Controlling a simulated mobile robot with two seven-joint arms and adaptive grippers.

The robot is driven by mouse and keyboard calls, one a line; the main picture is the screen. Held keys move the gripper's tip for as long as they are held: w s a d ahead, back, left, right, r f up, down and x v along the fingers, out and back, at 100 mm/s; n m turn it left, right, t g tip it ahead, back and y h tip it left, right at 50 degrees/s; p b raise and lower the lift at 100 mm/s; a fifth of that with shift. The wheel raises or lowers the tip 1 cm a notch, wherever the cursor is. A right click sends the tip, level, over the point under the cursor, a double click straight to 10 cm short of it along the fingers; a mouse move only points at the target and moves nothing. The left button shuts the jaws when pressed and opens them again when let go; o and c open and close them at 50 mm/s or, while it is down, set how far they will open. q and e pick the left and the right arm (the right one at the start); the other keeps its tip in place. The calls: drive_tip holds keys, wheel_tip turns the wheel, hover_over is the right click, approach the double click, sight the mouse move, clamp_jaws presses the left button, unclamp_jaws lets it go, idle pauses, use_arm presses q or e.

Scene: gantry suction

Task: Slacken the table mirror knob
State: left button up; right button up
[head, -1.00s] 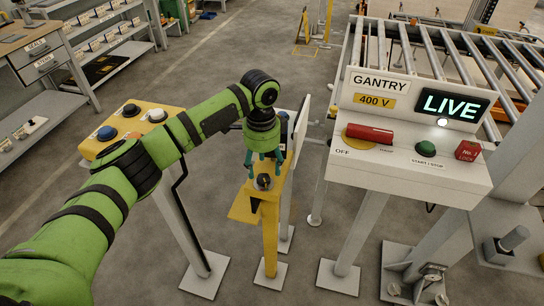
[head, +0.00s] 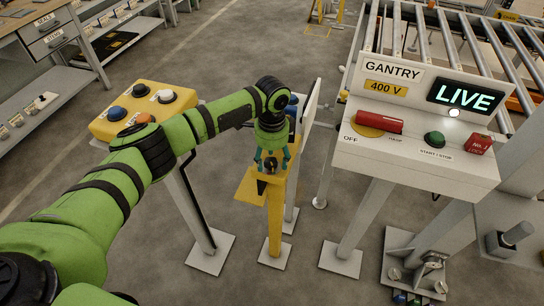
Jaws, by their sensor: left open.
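My left gripper (head: 272,164) is open and points down over the top of a yellow post (head: 275,215). A small dark knob (head: 269,166) shows at the post's top, low between the teal fingers. I cannot tell whether the fingers touch it, and the gripper hides part of it. I cannot read any label that marks it as the table mirror knob. My right gripper is not in view.
A white gantry panel (head: 470,163) stands at right, with a red handle (head: 379,122), a green button (head: 434,138) and a lit LIVE sign (head: 465,98). A yellow button box (head: 105,128) stands at left, behind my arm. Rollers (head: 460,40) lie behind the panel.

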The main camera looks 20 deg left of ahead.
use_arm(q)
drive_tip(key=c, duration=1)
drive_tip(key=shift+c, duration=0.7)
drive_tip(key=shift+r, duration=0.1)
drive_tip(key=n+p, duration=0.1)
drive_tip(key=p, duration=0.1)
drive_tip(key=n+p, duration=0.1)
drive_tip(key=shift+d+r+n+p, duration=0.15)
drive_tip(key=shift+r+n+p, duration=0.1)
drive_tip(key=shift+n+p, duration=0.15)
drive_tip(key=n+p, duration=0.2)
drive_tip(key=shift+w+n, duration=0.1)
drive_tip(key=shift+n, duration=0.3)
drive_tip(key=shift+f+n+p, duration=0.1)
drive_tip(key=shift+n+p, duration=0.55)
drive_tip(key=shift+n, duration=0.05)
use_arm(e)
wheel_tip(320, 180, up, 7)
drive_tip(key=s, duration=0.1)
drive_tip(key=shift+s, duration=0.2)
use_arm(q)
drive_tip(key=shift+w, duration=0.1)
